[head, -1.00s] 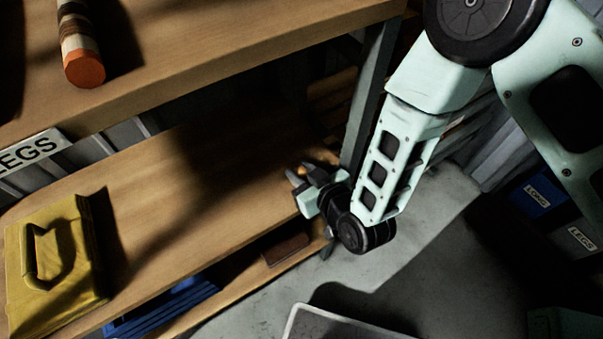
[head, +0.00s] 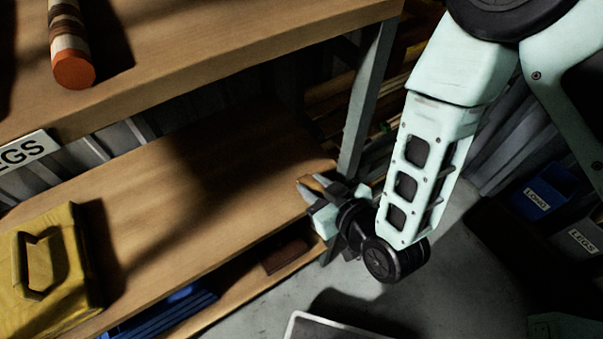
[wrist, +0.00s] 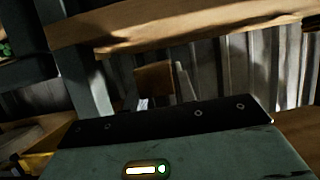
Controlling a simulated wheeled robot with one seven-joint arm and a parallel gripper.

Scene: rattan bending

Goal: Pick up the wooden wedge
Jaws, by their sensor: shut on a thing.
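The wooden wedge (wrist: 154,80) shows in the wrist view as a small brown block between the fingers of my gripper (wrist: 164,97). The gripper is shut on it and the block stands out beyond the fingertips. In the head view my gripper (head: 314,186) is at the right end of the lower shelf (head: 205,185), close to the grey-green upright post.
A yellow bag with a handle (head: 50,285) lies at the shelf's left. The upright post (head: 366,100) stands close behind my gripper. A brown block (head: 286,256) and blue bins (head: 165,310) sit below. A striped roll (head: 70,50) lies on the top board.

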